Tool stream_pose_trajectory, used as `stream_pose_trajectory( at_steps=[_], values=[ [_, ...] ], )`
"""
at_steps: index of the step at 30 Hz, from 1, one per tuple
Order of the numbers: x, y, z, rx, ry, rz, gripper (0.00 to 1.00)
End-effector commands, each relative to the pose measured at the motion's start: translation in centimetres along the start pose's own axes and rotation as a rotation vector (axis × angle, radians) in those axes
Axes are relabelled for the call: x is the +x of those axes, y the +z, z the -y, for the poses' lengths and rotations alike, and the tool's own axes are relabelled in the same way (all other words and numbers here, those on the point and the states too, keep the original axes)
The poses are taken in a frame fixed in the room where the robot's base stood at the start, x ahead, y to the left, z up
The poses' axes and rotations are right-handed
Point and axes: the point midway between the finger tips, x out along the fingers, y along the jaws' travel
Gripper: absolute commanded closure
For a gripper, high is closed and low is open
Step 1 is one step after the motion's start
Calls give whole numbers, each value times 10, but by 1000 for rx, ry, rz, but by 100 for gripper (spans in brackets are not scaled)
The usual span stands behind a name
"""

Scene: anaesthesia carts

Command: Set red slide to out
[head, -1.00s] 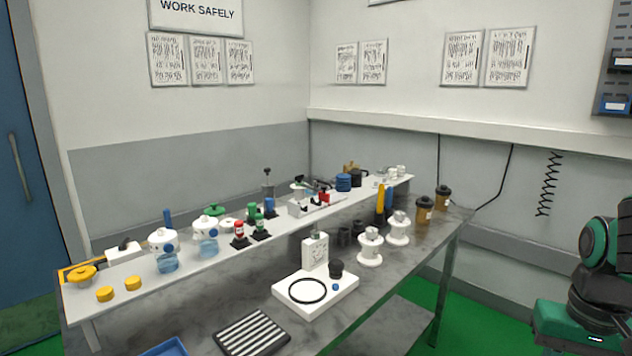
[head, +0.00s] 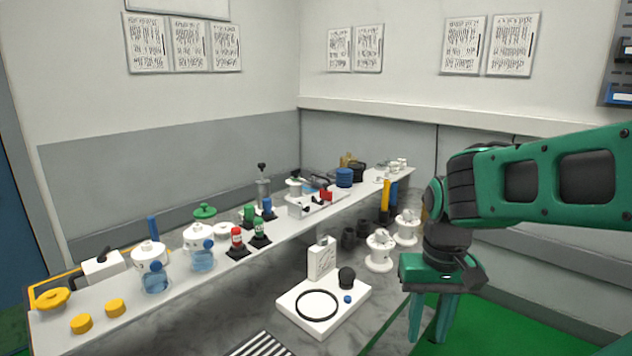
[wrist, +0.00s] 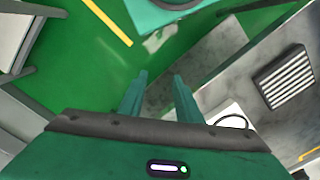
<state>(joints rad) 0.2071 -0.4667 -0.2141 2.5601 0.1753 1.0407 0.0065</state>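Two red parts show in the head view, and I cannot tell for sure which is the red slide. One red block (head: 326,196) sits on a pale fixture (head: 307,207) in the middle of the raised shelf; its in or out position is too small to tell. The other red piece (head: 237,238) stands upright on a black base nearer the shelf's front. My gripper (head: 429,330) hangs fingers down at the right, in front of the bench and well apart from both. Its fingers are spread and empty, also in the wrist view (wrist: 160,80).
White canisters (head: 150,258), green and blue pieces and yellow knobs (head: 115,308) crowd the shelf (head: 190,285). Below it stand a white base plate with a black ring (head: 317,305) and white spool-like parts (head: 380,250). Green floor (head: 540,300) at the right is clear.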

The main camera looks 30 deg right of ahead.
Motion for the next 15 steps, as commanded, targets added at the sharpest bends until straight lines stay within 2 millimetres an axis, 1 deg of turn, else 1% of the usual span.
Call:
stream_pose_trajectory(
  at_steps=[2, 3, 4, 6, 8, 11, 14, 15],
  values=[
    [0, 0, 0, 0, 0, 0, 69],
    [0, 0, 0, 0, 0, 0, 64],
    [0, 0, 0, 0, 0, 0, 61],
    [-8, 5, -5, -1, -6, -16, 61],
    [-15, -4, -4, 0, -3, -25, 61],
    [-34, -35, 6, -3, 9, -48, 61],
    [-62, -84, 17, -9, 23, -84, 61],
    [-74, -107, 23, -13, 29, -101, 61]
  ],
)
